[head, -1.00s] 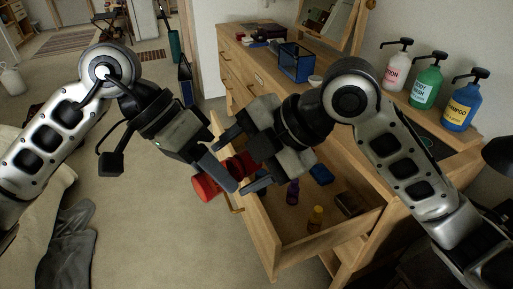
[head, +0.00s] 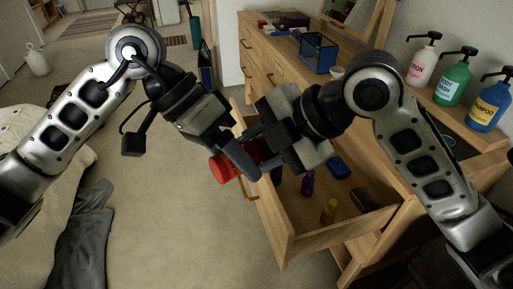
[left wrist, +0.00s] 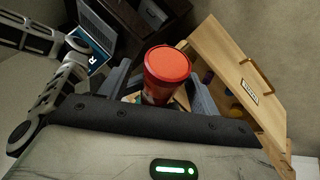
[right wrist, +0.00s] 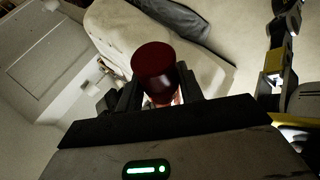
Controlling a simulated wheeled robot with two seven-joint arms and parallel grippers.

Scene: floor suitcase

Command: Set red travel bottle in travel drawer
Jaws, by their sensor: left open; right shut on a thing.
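The red travel bottle (head: 222,168) is held near the front edge of the open drawer (head: 268,210), with its red end outside it. My right gripper (head: 262,155) is shut on the bottle, which also shows between its fingers in the right wrist view (right wrist: 154,72). My left gripper (head: 240,158) is open, its fingers close around the bottle; the left wrist view shows the bottle's red end (left wrist: 167,66) between them. The fingers hide much of the bottle in the head view. In the left wrist view the drawer front (left wrist: 225,60) bears a label that is hard to read.
The drawer holds a purple bottle (head: 308,182), a yellow bottle (head: 329,210), a blue item (head: 338,167) and a dark item (head: 363,200). Pump bottles (head: 452,77) and a blue bin (head: 318,53) stand on the dresser top.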

